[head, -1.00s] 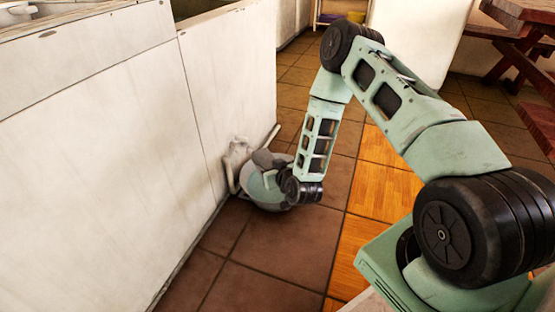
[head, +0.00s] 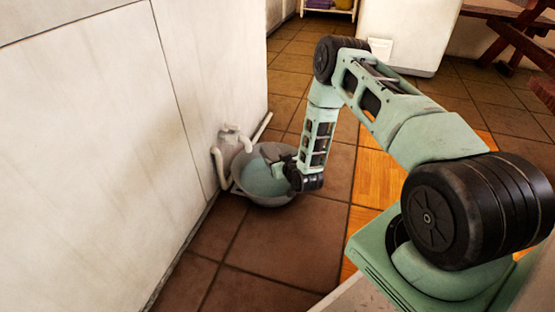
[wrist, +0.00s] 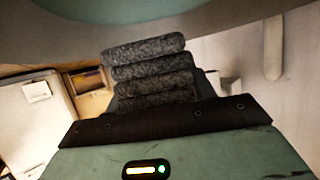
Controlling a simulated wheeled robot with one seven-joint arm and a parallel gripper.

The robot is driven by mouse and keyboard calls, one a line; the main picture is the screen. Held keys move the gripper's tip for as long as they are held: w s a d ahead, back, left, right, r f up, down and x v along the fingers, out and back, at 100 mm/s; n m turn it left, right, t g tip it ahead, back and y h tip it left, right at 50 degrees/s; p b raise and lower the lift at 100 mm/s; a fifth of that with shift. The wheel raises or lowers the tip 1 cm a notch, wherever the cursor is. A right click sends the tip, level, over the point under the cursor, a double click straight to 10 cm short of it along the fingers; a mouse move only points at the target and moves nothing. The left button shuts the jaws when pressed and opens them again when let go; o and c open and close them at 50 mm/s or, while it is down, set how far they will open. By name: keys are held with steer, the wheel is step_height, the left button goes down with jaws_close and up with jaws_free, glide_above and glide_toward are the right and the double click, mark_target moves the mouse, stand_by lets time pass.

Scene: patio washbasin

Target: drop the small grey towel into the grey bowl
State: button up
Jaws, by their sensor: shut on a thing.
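The grey bowl (head: 250,194) stands on the floor beside the white wall, its inside pale teal. Its rim and teal inside also show at the top of the wrist view (wrist: 235,22). My gripper (head: 281,170) is at the bowl's right side, low over the rim, and partly hides it. In the wrist view my gripper (wrist: 150,108) is shut on the small grey towel (wrist: 150,72), a dark grey, folded stack of rough layers. In the head view I cannot clearly tell the towel from the gripper. The exact gap between towel and bowl is unclear.
White pipes (head: 231,140) stand against the wall just behind the bowl. The white wall (head: 90,130) runs along the left. Brown floor tiles (head: 270,240) are clear in front of the bowl. A wooden picnic table (head: 515,35) is at the back right.

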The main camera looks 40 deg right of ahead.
step_height(320, 180, down, 2)
steer(key=shift+f+b, duration=0.25)
steer(key=shift+b, duration=0.45)
steer(key=o, duration=1.1)
steer(key=shift+s+r, duration=0.1)
steer(key=shift+p+v, duration=4.45)
steer(key=shift+v, duration=4.15)
steer(key=shift+s, duration=0.1)
